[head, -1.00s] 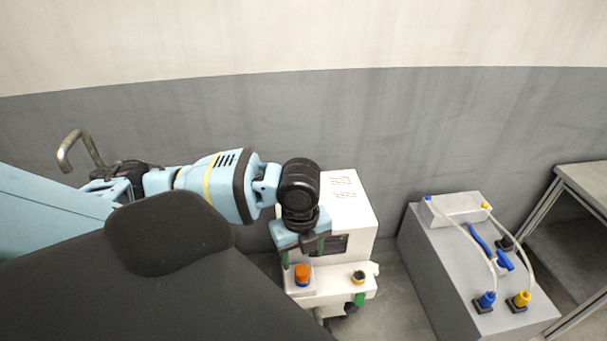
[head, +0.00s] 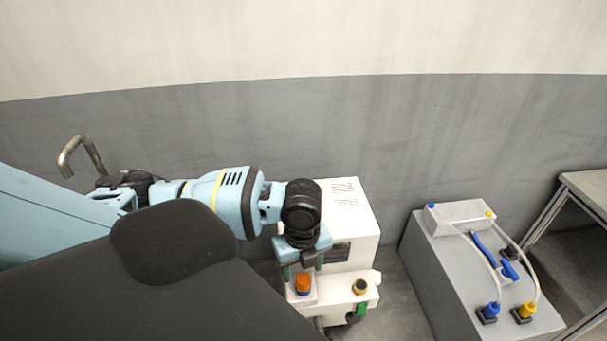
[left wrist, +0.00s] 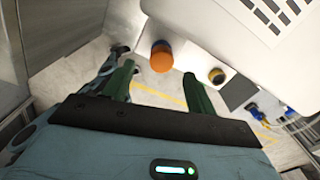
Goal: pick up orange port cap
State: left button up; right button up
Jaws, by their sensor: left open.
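The orange port cap (head: 303,281) stands on a ledge at the front left of the white machine (head: 352,205). In the left wrist view the cap (left wrist: 161,58) shows beyond my fingertips, between their lines. My left gripper (head: 304,267) is open above and just behind the cap in the head view, fingers pointing down. In the left wrist view the two green fingers (left wrist: 158,78) are spread with nothing between them. I cannot tell the exact gap between fingertips and cap. My right gripper is out of view.
A yellow-and-black port (head: 360,287) sits right of the cap on the same ledge, with a green piece (head: 361,309) below it. A grey cabinet (head: 425,262) with blue and yellow plugs stands to the right. A metal-framed table (head: 588,185) is at the far right.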

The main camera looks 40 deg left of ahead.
aim_at(303, 278)
pick_arm(q)
notch_tip(303, 278, down, 4)
jog(key=shift+w+r, duration=0.1)
jog(key=shift+r, duration=0.05)
jog(key=shift+c, duration=0.4)
jog(key=c, duration=1)
jog(key=shift+r, duration=0.15)
jog(key=shift+r, duration=0.65)
notch_tip(303, 278, up, 2)
jog(key=shift+r, duration=0.2)
jog(key=s+d, duration=0.3)
jog(key=d, duration=0.1)
jog(key=s+d, duration=0.2)
jog(key=d, duration=0.3)
jog(key=s+d+r, duration=0.1)
jog(key=s+d, duration=0.2)
jog(key=d, duration=0.1)
jog(key=shift+s+d, duration=0.2)
jog(key=shift+s, duration=0.15)
